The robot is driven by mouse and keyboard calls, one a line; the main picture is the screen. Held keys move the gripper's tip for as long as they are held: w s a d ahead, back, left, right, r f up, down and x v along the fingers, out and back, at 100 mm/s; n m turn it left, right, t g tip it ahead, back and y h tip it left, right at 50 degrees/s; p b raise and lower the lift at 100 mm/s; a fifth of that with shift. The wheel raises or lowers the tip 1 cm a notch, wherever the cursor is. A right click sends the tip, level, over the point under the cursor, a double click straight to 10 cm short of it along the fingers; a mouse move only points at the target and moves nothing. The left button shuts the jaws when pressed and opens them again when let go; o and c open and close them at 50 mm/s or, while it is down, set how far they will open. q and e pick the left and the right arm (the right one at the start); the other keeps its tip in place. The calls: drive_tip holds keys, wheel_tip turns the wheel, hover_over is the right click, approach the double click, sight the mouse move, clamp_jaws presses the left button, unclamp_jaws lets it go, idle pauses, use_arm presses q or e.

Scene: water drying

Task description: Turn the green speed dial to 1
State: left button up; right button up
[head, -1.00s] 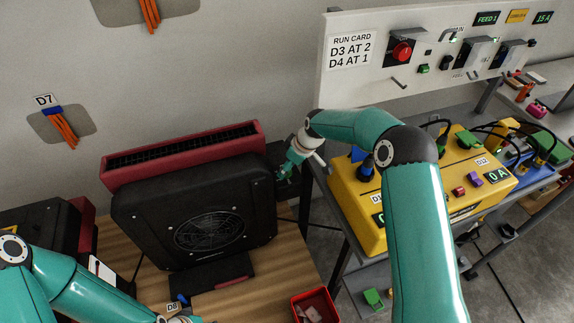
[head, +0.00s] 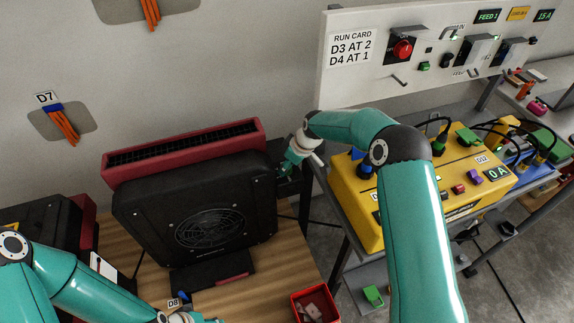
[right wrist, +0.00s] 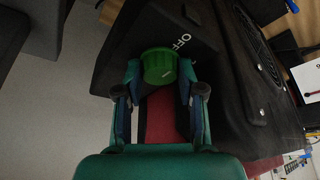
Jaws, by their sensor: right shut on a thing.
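The black fan unit (head: 200,200) with a red top stands on the wooden table. The green speed dial (right wrist: 159,65) is on its dark side panel in the right wrist view, with the word OFF printed beside it. My right gripper (right wrist: 158,82) is shut on the dial, one finger on each side. In the head view my right gripper (head: 284,170) is at the fan's right side, and the dial is hidden there. The dial's number marks cannot be read. My left gripper (head: 190,318) is cut off at the bottom edge, and its fingers cannot be made out.
A yellow control box (head: 365,213) with knobs and cables stands on a grey cart to the right. A white panel (head: 352,85) above carries a run card reading D3 AT 2, D4 AT 1. A red bin (head: 298,305) sits at the table's front right. Another dark unit (head: 35,215) stands left.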

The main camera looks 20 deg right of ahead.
drive_tip(key=shift+f+m+b, duration=0.2)
drive_tip(key=shift+m+b, duration=0.4)
drive_tip(key=shift+b, duration=0.4)
drive_tip(key=m+h+b, duration=0.1)
drive_tip(key=m+b, duration=0.2)
drive_tip(key=b, duration=0.1)
drive_tip(key=m+t+h+b, duration=0.1)
drive_tip(key=m+b, duration=0.2)
drive_tip(key=b, duration=0.2)
drive_tip(key=shift+a+h, duration=0.2)
drive_tip(key=shift+h, duration=0.1)
drive_tip(key=shift+r+m+h+b, duration=0.2)
drive_tip(key=shift+m+h+b, duration=0.1)
drive_tip(key=shift+m+b, duration=0.55)
drive_tip(key=o, duration=1.1)
drive_tip(key=shift+o, duration=0.2)
drive_tip(key=shift+a, duration=0.1)
